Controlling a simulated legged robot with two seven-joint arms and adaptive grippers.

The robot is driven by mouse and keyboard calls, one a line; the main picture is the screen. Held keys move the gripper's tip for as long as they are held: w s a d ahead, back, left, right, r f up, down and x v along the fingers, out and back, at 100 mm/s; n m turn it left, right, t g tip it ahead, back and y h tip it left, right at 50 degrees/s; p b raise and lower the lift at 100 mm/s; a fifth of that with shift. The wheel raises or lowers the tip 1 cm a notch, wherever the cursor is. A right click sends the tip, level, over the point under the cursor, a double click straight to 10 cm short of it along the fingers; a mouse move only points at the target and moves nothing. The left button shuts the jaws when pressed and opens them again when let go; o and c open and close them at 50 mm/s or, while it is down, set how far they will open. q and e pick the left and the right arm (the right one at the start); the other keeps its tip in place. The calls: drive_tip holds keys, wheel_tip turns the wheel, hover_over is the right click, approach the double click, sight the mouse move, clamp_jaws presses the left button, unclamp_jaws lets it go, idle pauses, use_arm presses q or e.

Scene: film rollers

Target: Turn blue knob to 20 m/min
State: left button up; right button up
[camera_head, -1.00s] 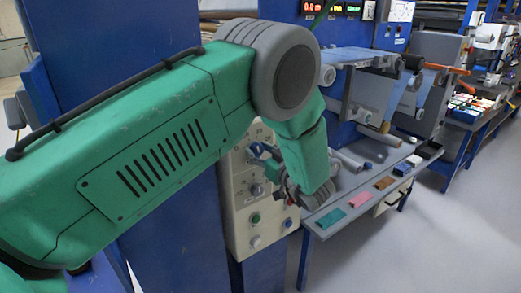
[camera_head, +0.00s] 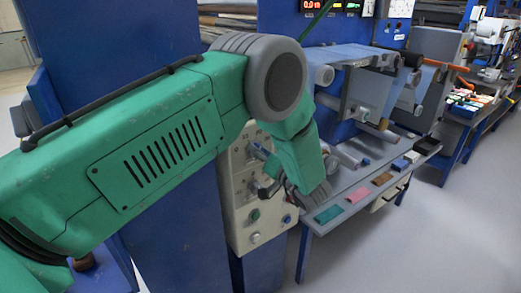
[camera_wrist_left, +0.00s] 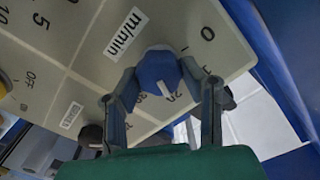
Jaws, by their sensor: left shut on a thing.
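In the left wrist view, the blue knob (camera_wrist_left: 155,68) sits on a beige panel (camera_wrist_left: 105,72). A printed m/min label is beside it. Its white pointer line aims toward the lower right, by the scale mark that reads 20. My left gripper (camera_wrist_left: 160,78) has one finger on each side of the knob and is shut on it. In the head view, my left gripper (camera_head: 270,188) is at the front of the beige panel (camera_head: 243,215). The green wrist hides part of the panel there, and the grip is too small to make out. My right gripper is not in view.
A blue cabinet wall (camera_head: 170,215) stands left of the panel. A grey bench (camera_head: 345,210) with coloured pieces stands to the right, under rollers (camera_head: 350,155). The grey floor (camera_head: 440,220) at the right is clear.

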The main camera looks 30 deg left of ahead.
use_arm(q)
drive_tip(key=shift+w+a, duration=0.1)
idle(0.5)
drive_tip(key=o, duration=1.1)
drive_tip(key=shift+o, duration=0.2)
drive_tip(key=shift+w+a+f, duration=0.15)
drive_tip(key=shift+a+f, duration=0.05)
drive_tip(key=shift+a, duration=0.05)
drive_tip(key=shift+d, duration=0.1)
drive_tip(key=v, duration=1.1)
drive_tip(key=shift+d, duration=0.35)
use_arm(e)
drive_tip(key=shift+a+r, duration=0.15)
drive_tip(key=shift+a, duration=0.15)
use_arm(q)
drive_tip(key=shift+f, duration=0.1)
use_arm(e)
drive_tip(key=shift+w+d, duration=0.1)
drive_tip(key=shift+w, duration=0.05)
